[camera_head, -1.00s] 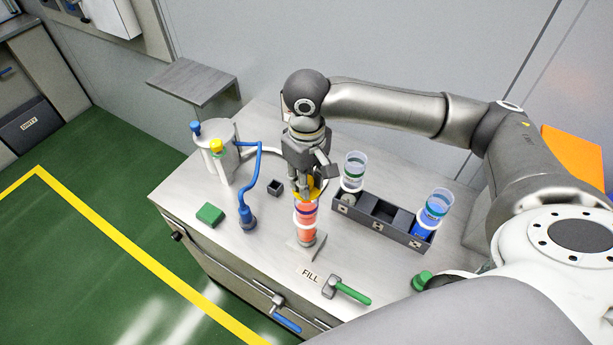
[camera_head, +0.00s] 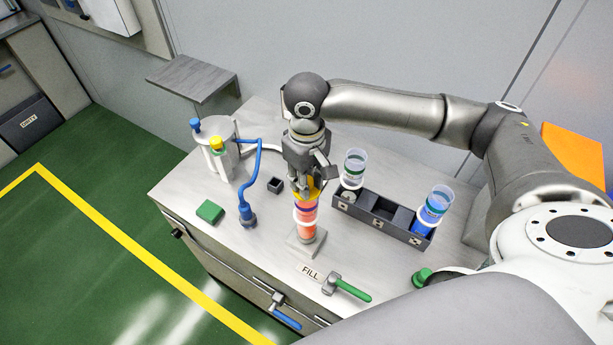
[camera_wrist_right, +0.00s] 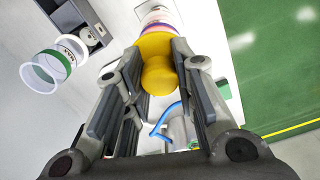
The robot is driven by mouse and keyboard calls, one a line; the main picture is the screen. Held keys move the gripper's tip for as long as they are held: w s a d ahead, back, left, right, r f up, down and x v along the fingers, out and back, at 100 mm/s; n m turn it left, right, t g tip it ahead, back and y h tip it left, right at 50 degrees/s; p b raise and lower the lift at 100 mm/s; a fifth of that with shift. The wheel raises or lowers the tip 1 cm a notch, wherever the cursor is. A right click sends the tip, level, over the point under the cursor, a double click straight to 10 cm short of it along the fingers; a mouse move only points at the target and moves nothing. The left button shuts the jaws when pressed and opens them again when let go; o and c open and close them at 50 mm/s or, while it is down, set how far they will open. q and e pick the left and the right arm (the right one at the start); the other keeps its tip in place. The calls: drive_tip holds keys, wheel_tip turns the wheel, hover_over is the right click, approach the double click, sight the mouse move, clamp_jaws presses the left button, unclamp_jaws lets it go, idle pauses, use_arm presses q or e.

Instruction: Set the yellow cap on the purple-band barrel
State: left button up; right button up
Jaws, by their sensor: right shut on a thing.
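The barrel (camera_head: 306,217) has orange contents and a purple band near its top. It stands upright on a grey stand at the front of the bench. My right gripper (camera_head: 304,188) points down over it, shut on the yellow cap (camera_head: 316,186). In the right wrist view the yellow cap (camera_wrist_right: 156,50) is between my right gripper's fingers (camera_wrist_right: 160,75), lined up with the purple-band barrel (camera_wrist_right: 158,17). The cap is at the barrel's top end; whether it is fully seated I cannot tell. My left gripper is not in view.
A dark rack (camera_head: 384,218) with two clear-walled barrels stands right of the barrel. A blue hose (camera_head: 250,185), a green block (camera_head: 210,211) and a white tank (camera_head: 220,150) are to the left.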

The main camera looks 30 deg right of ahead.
drive_tip(key=shift+f, duration=0.25)
drive_tip(key=o, duration=0.9)
drive_tip(key=shift+r, duration=0.1)
wheel_tip(320, 180, up, 12)
drive_tip(key=shift+f, duration=0.1)
